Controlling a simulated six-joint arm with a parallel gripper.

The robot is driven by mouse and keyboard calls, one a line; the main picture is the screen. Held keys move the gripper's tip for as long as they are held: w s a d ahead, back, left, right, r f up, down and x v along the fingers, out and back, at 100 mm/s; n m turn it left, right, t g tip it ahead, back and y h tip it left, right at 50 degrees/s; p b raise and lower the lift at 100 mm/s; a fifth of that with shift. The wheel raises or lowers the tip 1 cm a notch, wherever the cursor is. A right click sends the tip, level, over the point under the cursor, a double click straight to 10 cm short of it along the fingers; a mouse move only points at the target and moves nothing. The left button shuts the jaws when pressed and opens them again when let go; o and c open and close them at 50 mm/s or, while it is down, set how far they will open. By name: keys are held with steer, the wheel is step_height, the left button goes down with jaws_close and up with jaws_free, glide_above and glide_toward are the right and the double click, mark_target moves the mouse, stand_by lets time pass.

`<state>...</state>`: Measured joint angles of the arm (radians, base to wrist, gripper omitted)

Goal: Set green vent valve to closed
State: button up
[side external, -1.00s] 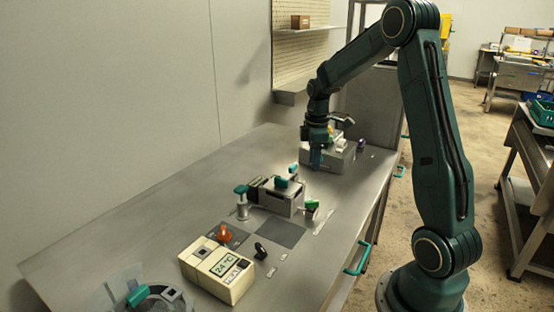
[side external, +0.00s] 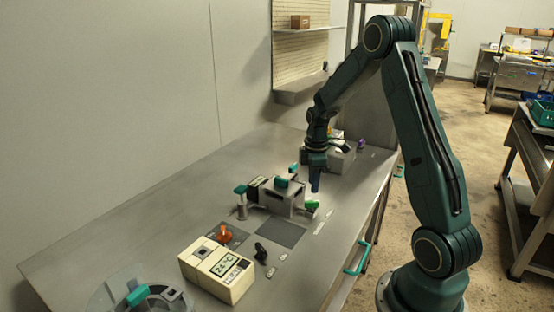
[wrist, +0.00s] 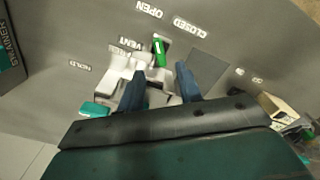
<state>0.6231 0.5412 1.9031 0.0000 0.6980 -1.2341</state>
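The green vent valve handle (side external: 312,204) sits at the right end of the grey valve block (side external: 272,199). In the wrist view the bright green handle (wrist: 158,46) stands by the VENT label (wrist: 131,44). Its outer end points toward the OPEN label (wrist: 149,9), with the CLOSED label (wrist: 190,27) to its right. My gripper (side external: 315,188) hangs just above the valve, fingers down. In the wrist view my gripper (wrist: 161,72) shows two blue fingers apart, with nothing held between them. The handle appears just beyond the fingertips; contact is not visible.
Teal handles (side external: 241,189) (side external: 281,182) stand at the left and top of the block. A cream display box (side external: 217,268), an orange knob (side external: 225,233) and a black lever (side external: 260,251) are nearer the camera. A light box (side external: 340,158) stands behind my gripper.

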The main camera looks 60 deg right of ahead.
mark_target(312, 201)
steer(key=shift+f, duration=3.3)
steer(key=shift+c, duration=0.2)
jaws_close()
